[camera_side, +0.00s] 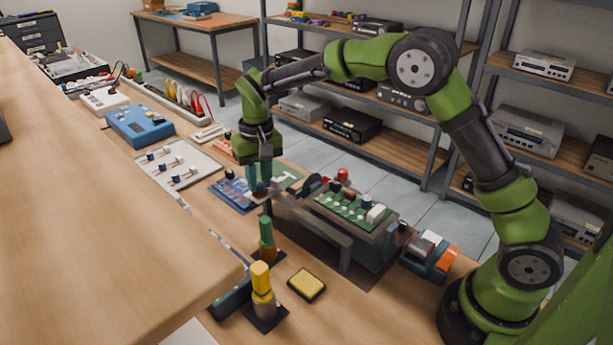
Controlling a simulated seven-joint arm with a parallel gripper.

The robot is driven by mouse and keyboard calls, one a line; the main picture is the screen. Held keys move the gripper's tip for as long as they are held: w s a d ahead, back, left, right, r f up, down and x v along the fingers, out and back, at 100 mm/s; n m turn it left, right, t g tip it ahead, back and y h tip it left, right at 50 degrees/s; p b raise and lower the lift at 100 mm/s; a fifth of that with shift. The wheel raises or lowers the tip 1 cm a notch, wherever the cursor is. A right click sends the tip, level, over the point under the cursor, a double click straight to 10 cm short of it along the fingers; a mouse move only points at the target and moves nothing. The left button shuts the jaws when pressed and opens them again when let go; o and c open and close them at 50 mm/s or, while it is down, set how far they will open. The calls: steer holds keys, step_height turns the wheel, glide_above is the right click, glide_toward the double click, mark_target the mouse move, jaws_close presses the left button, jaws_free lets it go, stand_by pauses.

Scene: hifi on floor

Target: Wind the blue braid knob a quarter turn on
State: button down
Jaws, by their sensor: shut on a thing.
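My gripper (262,187) points down over the workbench, left of the green circuit board. It is shut on a blue upright piece, which I take to be the blue braid knob (262,180). The fingers cover much of the knob, and its turn angle cannot be read. A dark part shows just below the fingers. A green-topped post (266,232) stands on a dark base in front of it. A yellow-topped post (261,280) on a similar dark base stands nearer the camera.
A green circuit board (350,206) sits in a grey holder close to the gripper's right. A yellow sponge tray (307,284) lies in front. A large wooden surface (110,210) fills the left foreground.

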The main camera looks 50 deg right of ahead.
steer(key=shift+m, duration=1.4)
steer(key=c, duration=0.9)
jaws_free()
steer(key=shift+c, duration=0.2)
steer(key=shift+d, duration=0.1)
